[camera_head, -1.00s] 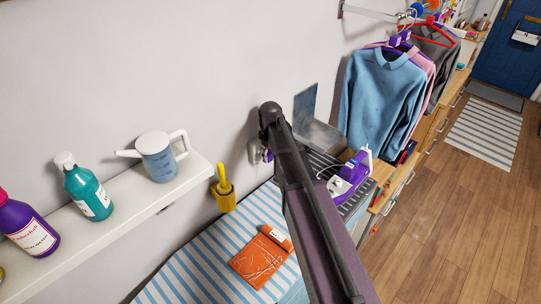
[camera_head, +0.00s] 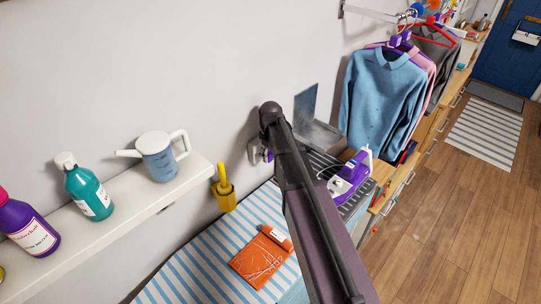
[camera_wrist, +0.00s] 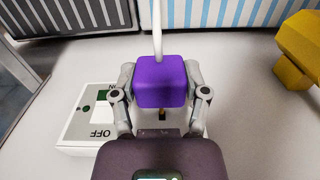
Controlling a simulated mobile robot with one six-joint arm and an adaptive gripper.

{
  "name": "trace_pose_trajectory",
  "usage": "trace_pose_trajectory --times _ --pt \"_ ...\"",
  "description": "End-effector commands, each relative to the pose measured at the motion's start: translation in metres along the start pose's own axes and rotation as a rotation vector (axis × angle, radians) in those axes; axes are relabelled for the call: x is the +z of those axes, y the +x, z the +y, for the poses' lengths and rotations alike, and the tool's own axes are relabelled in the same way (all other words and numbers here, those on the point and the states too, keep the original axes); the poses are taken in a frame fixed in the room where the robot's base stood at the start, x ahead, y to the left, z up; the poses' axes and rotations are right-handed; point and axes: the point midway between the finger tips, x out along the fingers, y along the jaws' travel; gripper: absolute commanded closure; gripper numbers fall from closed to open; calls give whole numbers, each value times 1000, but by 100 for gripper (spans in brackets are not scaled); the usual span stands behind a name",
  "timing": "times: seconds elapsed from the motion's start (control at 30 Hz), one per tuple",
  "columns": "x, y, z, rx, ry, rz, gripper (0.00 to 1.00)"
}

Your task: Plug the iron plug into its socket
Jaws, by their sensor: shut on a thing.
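The purple iron plug (camera_wrist: 161,82) is between the two fingers of my gripper (camera_wrist: 161,90), which is shut on it. A white cord (camera_wrist: 157,28) runs from the plug's far side. A brass pin (camera_wrist: 163,115) shows just below the plug, in front of a pale plate. The plate is mostly hidden by my gripper, so I cannot tell how far the pin is in. A white switch box (camera_wrist: 88,122) marked ON and OFF sits to the left. In the head view, my arm hides most of the gripper and plug near the wall. The purple and white iron (camera_head: 350,178) stands upright to the right.
A yellow holder (camera_head: 224,194) hangs on the wall left of my arm and shows at the right in the wrist view (camera_wrist: 297,50). A white shelf (camera_head: 125,210) carries bottles and a watering can. An orange packet (camera_head: 260,258) lies on the striped cloth (camera_head: 190,275).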

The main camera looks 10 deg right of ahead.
Motion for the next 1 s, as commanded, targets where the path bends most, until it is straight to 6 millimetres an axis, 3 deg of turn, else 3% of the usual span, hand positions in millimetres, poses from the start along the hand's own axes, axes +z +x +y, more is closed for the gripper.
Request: trace_pose_trajectory --times 1.0 --pt "-11 0 0 0 0 0 89"
